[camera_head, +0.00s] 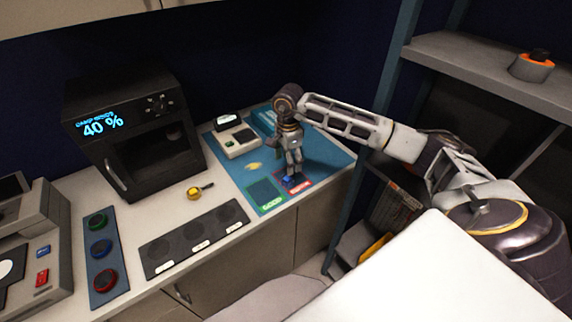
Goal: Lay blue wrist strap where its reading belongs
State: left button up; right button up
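A small blue item (287,180), which looks like the blue wrist strap, is at the red-marked square (299,185) on the blue mat (325,152). My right gripper (294,173) points down over that square, its fingertips right at the blue item. I cannot tell whether they grip it or whether it rests on the mat. The green-marked square (265,194) beside it looks empty. A pale tester (240,143) with a small dark display stands farther back on the mat; its reading is not legible. My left gripper is not in view.
A black cabinet (150,175) displays 40 %. A dark tray (168,251) with round recesses and a yellow tool (195,192) lie on the counter. A yellowish piece (254,167) lies on the mat. Blue-grey shelf posts stand right.

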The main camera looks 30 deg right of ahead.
jog(key=shift+r+p, duration=0.65)
jog(key=shift+r, duration=1.25)
